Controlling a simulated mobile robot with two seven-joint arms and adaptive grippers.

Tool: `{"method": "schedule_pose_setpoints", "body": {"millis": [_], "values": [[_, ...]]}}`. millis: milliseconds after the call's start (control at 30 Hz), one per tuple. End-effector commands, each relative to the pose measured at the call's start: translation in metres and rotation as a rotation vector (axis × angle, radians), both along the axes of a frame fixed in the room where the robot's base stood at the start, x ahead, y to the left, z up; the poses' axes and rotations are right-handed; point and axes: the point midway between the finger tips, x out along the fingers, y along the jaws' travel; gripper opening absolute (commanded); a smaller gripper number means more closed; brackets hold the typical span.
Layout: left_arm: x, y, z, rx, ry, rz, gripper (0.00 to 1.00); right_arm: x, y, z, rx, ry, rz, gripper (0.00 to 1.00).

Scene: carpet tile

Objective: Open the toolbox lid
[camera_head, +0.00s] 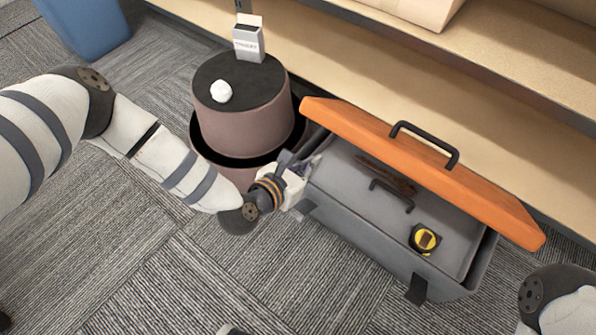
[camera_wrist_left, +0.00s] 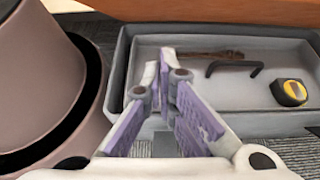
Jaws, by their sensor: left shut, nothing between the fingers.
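The grey toolbox (camera_head: 345,240) stands on the carpet, and its orange lid (camera_head: 420,170) is raised and tilted back at the rear edge, with a black handle (camera_head: 425,143) on it. Inside is a grey tray (camera_head: 365,210) with its own dark handle, a brown tool (camera_head: 388,178) and a yellow-black tape measure (camera_head: 425,239). My left gripper (camera_head: 308,163) is at the box's left end; its fingertips appear shut and empty. In the left wrist view the gripper (camera_wrist_left: 166,62) shows in front of the open box (camera_wrist_left: 118,75), below the lid. My right gripper is out of view.
A round mauve stool-like container (camera_head: 240,120) stands close left of the toolbox, with a white crumpled ball (camera_head: 221,91) and a small box (camera_head: 248,43) on top. A wooden shelf (camera_head: 480,50) runs behind. A blue bin (camera_head: 85,25) is at upper left. Carpet in front is clear.

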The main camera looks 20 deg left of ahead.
Motion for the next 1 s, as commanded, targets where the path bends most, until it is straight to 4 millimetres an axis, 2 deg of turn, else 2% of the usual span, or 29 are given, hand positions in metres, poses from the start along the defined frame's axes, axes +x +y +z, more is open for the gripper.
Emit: {"method": "schedule_pose_setpoints", "body": {"millis": [67, 200, 300, 767, 1000], "values": [[0.015, -0.005, -0.012, 0.000, 0.000, -0.001, 0.00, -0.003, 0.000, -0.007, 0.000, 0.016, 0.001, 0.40], [0.031, -0.009, 0.011, -0.001, -0.005, -0.001, 0.00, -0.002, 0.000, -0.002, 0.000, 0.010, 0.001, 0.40], [0.038, -0.011, 0.018, 0.001, -0.002, -0.002, 0.00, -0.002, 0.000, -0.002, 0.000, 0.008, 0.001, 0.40], [0.041, -0.012, 0.023, 0.002, 0.002, -0.002, 0.00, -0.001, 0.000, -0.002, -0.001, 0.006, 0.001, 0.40], [0.050, -0.015, 0.040, 0.014, 0.047, 0.000, 0.00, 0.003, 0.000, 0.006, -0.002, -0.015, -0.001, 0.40]]}}
